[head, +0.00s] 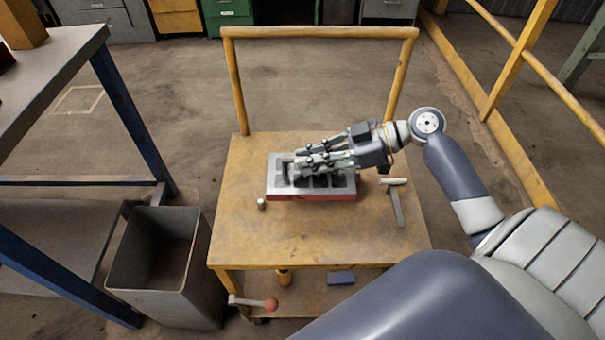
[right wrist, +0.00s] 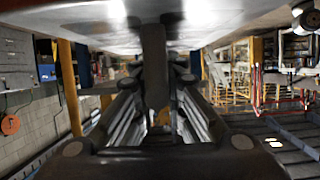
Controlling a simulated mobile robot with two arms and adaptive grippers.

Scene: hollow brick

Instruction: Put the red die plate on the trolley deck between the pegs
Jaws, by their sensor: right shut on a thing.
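The red die plate (head: 312,197) has a red front side and a grey top with several rectangular openings. In the head view it is over the left middle of the yellow trolley deck (head: 320,235), level and very low; I cannot tell whether it touches the deck. My right gripper (head: 298,167) comes in from the right and is shut on the plate, its fingers over the openings. One short grey peg (head: 261,204) stands just in front of the plate's left corner; no other peg is clearly visible. The right wrist view shows the fingers close up. My left gripper is out of view.
A hammer (head: 396,203) lies on the deck right of the plate. The trolley's yellow handle (head: 318,32) rises at the back. A grey bin (head: 158,265) stands left of the trolley, beside a blue-legged bench (head: 120,90). The front of the deck is clear.

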